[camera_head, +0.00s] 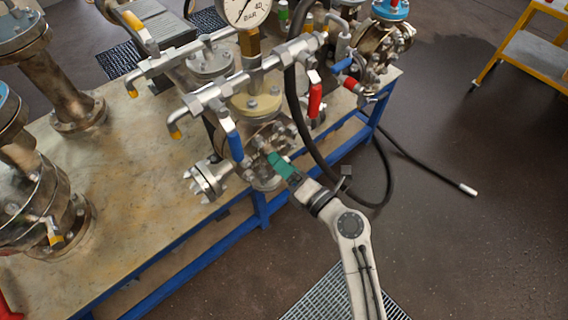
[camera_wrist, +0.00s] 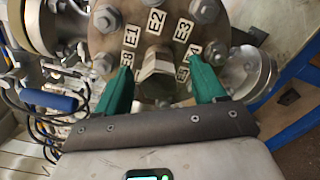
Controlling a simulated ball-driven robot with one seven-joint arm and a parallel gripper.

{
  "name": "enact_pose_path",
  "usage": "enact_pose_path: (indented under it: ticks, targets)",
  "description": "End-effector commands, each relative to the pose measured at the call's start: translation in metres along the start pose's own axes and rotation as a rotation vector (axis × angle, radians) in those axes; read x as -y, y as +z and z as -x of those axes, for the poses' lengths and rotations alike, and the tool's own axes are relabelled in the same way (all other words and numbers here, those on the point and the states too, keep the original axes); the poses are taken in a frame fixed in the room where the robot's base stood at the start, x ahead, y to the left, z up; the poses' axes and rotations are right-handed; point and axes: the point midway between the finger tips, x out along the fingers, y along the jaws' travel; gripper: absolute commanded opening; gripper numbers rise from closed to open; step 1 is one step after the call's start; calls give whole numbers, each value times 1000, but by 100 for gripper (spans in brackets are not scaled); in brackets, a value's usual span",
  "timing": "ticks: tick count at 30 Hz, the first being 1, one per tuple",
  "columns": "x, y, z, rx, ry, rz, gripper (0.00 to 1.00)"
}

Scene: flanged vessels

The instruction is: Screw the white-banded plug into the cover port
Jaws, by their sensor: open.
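The round metal cover (camera_wrist: 112,40) fills the upper wrist view, with bolts around its rim and white tags marked E1, E2, E3 and others. A pale metal plug-like piece (camera_wrist: 155,66) stands at the cover's middle; how deep it sits in the port is hidden. My gripper (camera_wrist: 161,66) is open, its green fingers on either side of this piece with gaps visible. In the head view my gripper (camera_head: 277,162) reaches the front of the vessel on the bench; its fingers hide the plug there.
A blue-handled valve (camera_head: 235,146) and a red-handled valve (camera_head: 315,100) hang close above my gripper. A black hose (camera_head: 300,120) loops down at the right. Other flanged vessels (camera_head: 75,100) stand on the bench (camera_head: 130,160). The floor at right is mostly clear.

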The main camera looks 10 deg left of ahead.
Motion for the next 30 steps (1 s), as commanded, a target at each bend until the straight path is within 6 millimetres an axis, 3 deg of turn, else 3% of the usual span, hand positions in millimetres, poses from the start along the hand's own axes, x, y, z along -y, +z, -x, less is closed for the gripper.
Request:
enact_pose_path:
  ticks: [18, 30]
  targets:
    - [1, 0, 97, 3, -2, -1, 70]
    - [0, 0, 106, 1, 0, 0, 70]
